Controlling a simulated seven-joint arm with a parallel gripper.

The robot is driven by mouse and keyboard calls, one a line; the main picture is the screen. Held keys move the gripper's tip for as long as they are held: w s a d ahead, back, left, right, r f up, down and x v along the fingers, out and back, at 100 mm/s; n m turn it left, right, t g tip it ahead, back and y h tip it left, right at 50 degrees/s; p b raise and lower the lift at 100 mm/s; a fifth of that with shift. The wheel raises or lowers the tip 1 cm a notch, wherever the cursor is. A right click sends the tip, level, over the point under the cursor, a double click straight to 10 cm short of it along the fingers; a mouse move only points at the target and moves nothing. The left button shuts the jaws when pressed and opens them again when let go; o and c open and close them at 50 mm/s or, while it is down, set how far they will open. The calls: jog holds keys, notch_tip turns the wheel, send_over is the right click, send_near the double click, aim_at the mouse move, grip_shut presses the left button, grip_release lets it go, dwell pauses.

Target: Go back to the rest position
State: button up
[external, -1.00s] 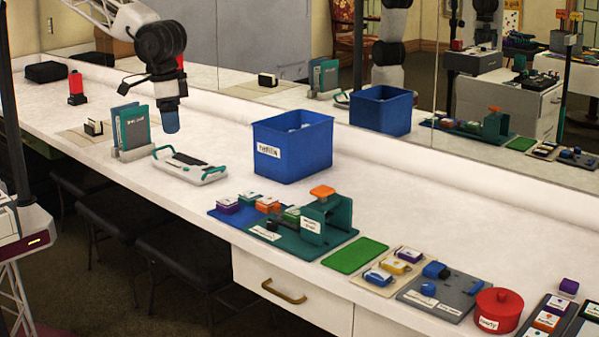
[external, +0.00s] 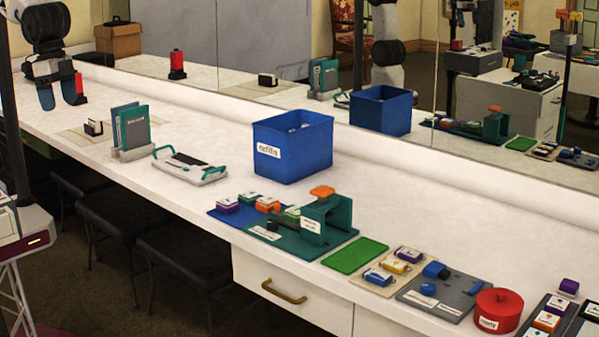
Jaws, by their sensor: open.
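My gripper (external: 58,96) hangs at the upper left in the external view, fingers pointing down and spread apart. Nothing shows between the fingers. It appears in front of the back-left end of the white counter (external: 230,215).
A blue bin (external: 292,160), a teal book in a holder (external: 132,128) and a white tray with teal handles (external: 190,167) stand mid-counter. A mirror (external: 270,60) backs the counter.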

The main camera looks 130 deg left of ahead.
jog(key=s+d+f+m, duration=0.1)
jog(key=s+d, duration=0.3)
jog(key=s, duration=0.4)
jog(key=s+d+f+m, duration=0.2)
jog(key=s+d+m, duration=0.1)
jog(key=s, duration=0.5)
jog(key=s+d+f+m, duration=0.2)
jog(key=s+d, duration=0.2)
jog(key=s, duration=0.5)
jog(key=shift+d+t+h, duration=0.3)
jog(key=shift+d+t, duration=0.1)
